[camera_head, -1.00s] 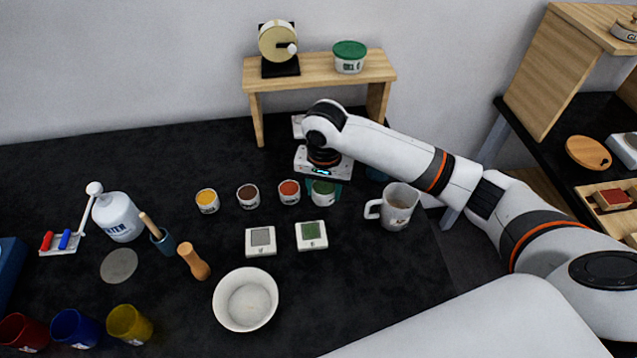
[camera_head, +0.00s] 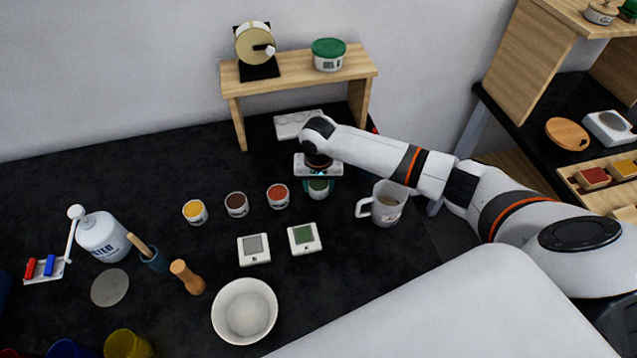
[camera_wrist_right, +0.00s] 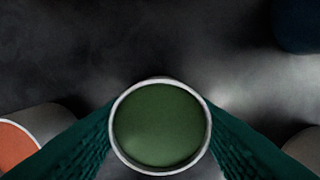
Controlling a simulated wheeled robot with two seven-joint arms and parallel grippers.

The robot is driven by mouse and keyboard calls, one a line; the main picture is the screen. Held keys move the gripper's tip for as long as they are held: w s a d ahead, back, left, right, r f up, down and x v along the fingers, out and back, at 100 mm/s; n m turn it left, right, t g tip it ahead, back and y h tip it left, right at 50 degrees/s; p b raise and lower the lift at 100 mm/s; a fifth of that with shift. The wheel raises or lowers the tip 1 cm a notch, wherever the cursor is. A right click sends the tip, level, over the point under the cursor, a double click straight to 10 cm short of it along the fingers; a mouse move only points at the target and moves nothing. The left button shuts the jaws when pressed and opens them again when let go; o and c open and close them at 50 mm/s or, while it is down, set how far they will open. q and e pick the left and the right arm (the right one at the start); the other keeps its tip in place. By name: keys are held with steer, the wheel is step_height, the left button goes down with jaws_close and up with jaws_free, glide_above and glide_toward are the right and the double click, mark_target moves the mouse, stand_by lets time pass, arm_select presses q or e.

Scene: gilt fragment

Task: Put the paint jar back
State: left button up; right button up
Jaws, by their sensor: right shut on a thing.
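A small white paint jar with green paint (camera_head: 318,188) is at the right end of a row of paint jars. My right gripper (camera_head: 318,187) points down over it and is shut on it. In the right wrist view the jar's round green top (camera_wrist_right: 160,126) sits between the two dark teal fingers. I cannot tell whether its base touches the table. The other jars are orange (camera_head: 278,197), brown (camera_head: 236,205) and yellow (camera_head: 195,212), standing apart to its left. My left gripper is not in view.
A white slab with round marks (camera_head: 292,126) lies behind my wrist, below the wooden shelf (camera_head: 300,70). A mug (camera_head: 388,203) stands close to the right. Two small panels with grey (camera_head: 254,249) and green (camera_head: 304,238) squares lie in front, before a white bowl (camera_head: 244,311).

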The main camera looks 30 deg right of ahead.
mark_target(319, 186)
steer(key=shift+f, duration=0.2)
steer(key=shift+f, duration=0.15)
steer(key=o, duration=1.1)
steer(key=shift+c, duration=0.2)
step_height(319, 186, up, 12)
steer(key=b, duration=0.1)
steer(key=shift+s+a, duration=0.2)
steer(key=shift+s, duration=0.2)
